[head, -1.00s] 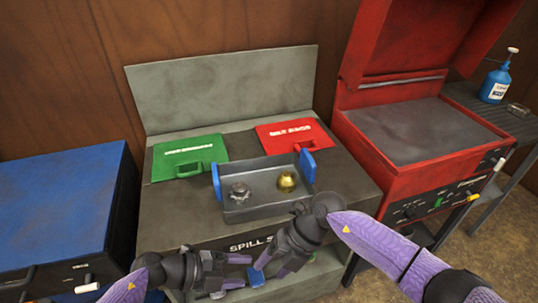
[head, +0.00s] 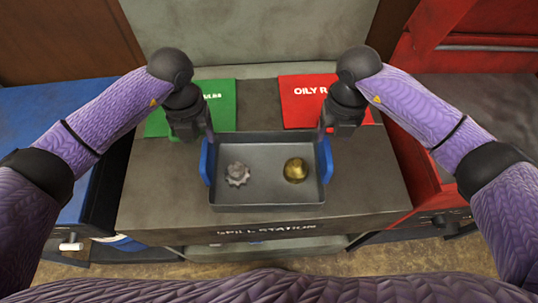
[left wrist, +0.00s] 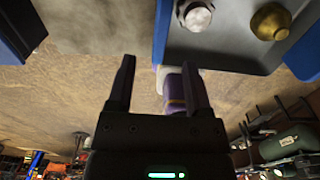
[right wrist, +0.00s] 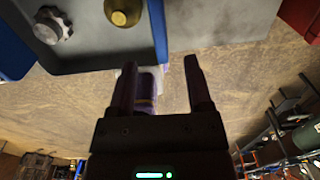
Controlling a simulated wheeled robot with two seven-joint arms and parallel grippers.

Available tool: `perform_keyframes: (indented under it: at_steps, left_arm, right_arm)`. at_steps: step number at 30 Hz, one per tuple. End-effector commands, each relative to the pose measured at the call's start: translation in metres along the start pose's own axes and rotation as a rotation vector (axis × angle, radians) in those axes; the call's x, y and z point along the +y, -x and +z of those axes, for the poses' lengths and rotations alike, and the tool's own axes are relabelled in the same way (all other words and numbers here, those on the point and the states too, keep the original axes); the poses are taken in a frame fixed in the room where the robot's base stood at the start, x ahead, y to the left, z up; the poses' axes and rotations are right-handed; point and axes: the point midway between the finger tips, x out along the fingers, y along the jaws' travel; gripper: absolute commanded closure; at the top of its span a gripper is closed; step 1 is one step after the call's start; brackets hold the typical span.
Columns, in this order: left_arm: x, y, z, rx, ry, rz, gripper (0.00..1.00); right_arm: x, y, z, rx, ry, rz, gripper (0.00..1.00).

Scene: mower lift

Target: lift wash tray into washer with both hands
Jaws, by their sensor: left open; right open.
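The grey wash tray (head: 267,198) sits level on the spill station's top, with a blue left handle (head: 206,160) and a blue right handle (head: 327,158). It holds a silver gear-like part (head: 237,174) and a brass part (head: 295,170). My left gripper (head: 210,132) is open and empty by the left handle. My right gripper (head: 323,128) is open and empty by the right handle. In the wrist views, the left handle (left wrist: 162,32) and right handle (right wrist: 158,32) lie beyond the fingertips, not between them. The red washer (head: 425,190) shows only in part at the right.
A blue cabinet (head: 30,115) stands at the left. Bare station top lies on both sides of the tray.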

Motion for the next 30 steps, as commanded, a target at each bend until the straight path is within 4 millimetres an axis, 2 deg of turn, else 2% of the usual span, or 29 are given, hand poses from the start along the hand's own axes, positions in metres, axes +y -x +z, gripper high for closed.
perform_keyframes:
  at_steps: [4,7,15,21,30]
  left_arm:
    - [-0.001,-0.002,0.0,0.001,0.0,-0.003,0.35]
    - [-0.001,-0.01,-0.001,0.003,0.0,-0.005,0.35]
    - [-0.002,-0.061,-0.001,0.006,0.001,-0.005,0.35]
    - [-0.002,-0.09,-0.001,0.003,0.0,-0.005,0.35]
    - [-0.002,-0.1,-0.001,0.001,-0.002,-0.005,0.35]
  right_arm:
    - [0.0,-0.002,0.0,0.001,0.0,0.001,0.35]
    - [0.001,-0.01,-0.001,0.004,0.0,0.003,0.35]
    - [0.001,-0.061,-0.001,0.005,-0.002,0.003,0.35]
    - [0.001,-0.09,0.0,0.003,-0.001,0.003,0.35]
    - [0.001,-0.1,-0.001,0.002,0.001,0.003,0.35]
